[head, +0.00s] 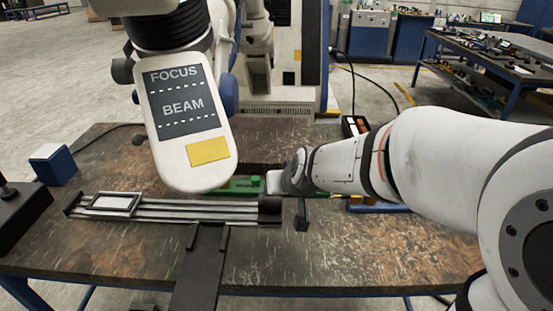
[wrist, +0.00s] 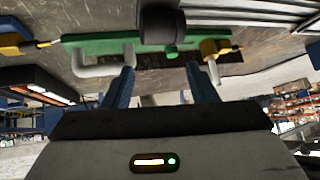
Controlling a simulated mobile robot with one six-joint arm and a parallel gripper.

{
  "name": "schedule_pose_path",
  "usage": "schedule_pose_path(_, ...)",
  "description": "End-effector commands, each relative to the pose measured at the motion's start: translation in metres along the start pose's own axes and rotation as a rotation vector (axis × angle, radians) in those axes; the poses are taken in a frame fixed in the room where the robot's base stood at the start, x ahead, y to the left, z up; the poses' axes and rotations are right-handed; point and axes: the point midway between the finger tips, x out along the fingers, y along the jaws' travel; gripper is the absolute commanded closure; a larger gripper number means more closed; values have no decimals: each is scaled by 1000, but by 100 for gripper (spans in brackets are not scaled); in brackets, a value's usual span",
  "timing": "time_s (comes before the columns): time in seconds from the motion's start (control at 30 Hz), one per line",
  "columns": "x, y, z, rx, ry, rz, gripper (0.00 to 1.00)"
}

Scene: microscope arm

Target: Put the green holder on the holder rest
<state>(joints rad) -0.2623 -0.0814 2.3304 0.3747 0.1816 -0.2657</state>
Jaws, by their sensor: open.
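The green holder (head: 236,185) lies low behind the black rail in the head view, partly covered by the microscope arm. In the wrist view the green holder (wrist: 105,41) is a long bar across the top, with a grey bent piece and yellow fittings near its ends. My gripper (wrist: 160,64) is open, its two blue fingers pointing toward the holder with nothing between them. Whether the fingertips touch the bar, I cannot tell. In the head view my gripper (head: 274,183) is at the holder's right end. I cannot pick out the holder rest for certain.
The microscope arm (head: 187,120) hangs over the table. A blue box (head: 54,165) stands at left. The table's right front is clear.

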Motion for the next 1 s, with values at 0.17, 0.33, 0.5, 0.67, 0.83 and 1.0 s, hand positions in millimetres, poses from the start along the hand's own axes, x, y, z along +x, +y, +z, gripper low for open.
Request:
schedule_pose_path(0.17, 80, -21, -20, -35, 160, 59, 48)
schedule_pose_path(0.33, 109, -29, -31, -46, 241, 112, 48)
schedule_pose_path(0.5, 125, -30, -36, -47, 258, 127, 48)
schedule_pose_path(0.67, 142, -28, -41, -46, 257, 127, 48)
schedule_pose_path(0.83, 166, -30, -47, -46, 256, 127, 48)
schedule_pose_path(1.0, 185, -27, -54, -45, 256, 127, 48)
